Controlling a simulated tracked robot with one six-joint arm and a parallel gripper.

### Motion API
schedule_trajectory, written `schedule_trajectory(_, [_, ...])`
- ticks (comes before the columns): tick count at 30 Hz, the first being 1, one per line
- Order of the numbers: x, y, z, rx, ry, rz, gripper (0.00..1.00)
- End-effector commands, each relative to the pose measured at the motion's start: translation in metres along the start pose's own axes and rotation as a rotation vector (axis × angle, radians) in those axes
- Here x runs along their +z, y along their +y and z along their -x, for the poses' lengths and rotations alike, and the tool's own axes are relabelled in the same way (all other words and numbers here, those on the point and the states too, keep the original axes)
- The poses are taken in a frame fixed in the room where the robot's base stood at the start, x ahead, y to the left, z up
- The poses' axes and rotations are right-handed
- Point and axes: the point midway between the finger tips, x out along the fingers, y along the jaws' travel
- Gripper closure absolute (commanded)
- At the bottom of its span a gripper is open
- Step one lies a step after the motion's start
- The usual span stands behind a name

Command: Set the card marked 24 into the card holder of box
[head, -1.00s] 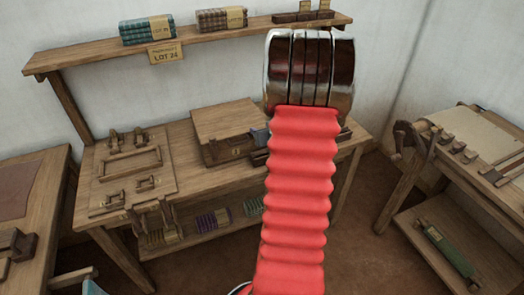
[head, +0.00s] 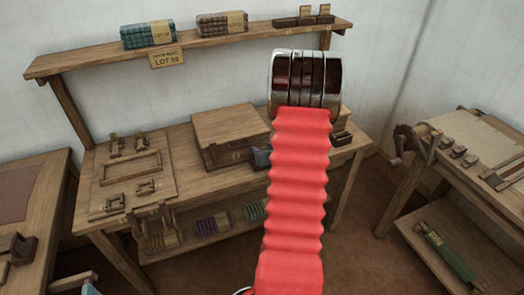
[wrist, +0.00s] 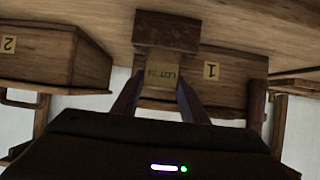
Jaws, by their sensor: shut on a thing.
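In the wrist view a small tan card (wrist: 162,77) with LOT lettering is between the fingertips of my gripper (wrist: 160,95), which is shut on it. Its number is too small to read surely. A dark brown block (wrist: 166,31) is at the card's far edge; I cannot tell whether they are joined. Behind the card is a wooden box marked 1 (wrist: 228,80); a box marked 2 (wrist: 60,52) is at the left. Whether the card touches box 1 is unclear. In the head view my arm hides the gripper and card. A wooden box (head: 231,130) stands on the bench.
The wall shelf (head: 190,53) holds cloth bundles (head: 148,33) and a dark rack with tan cards (head: 306,15). A LOT sign (head: 167,58) hangs below it. A board with wooden fittings (head: 130,180) lies on the bench's left. Another table (head: 470,140) stands at right.

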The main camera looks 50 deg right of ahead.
Motion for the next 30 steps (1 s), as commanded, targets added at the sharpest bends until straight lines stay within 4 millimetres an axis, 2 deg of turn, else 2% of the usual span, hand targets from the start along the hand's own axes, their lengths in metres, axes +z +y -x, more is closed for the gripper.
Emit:
schedule_trajectory(3, [0.0063, 0.0004, -0.0034, 0.001, 0.0, 0.0, 0.81])
schedule_trajectory(10, [0.0061, 0.0007, -0.0034, 0.002, 0.001, 0.0, 0.81])
schedule_trajectory(11, [0.0062, 0.0007, -0.0034, 0.002, 0.001, 0.0, 0.58])
schedule_trajectory(18, [0.0061, 0.0008, -0.0033, 0.002, 0.001, 0.0, 0.42])
schedule_trajectory(30, [0.0057, 0.0011, 0.0025, 0.002, 0.001, 0.0, 0.42])
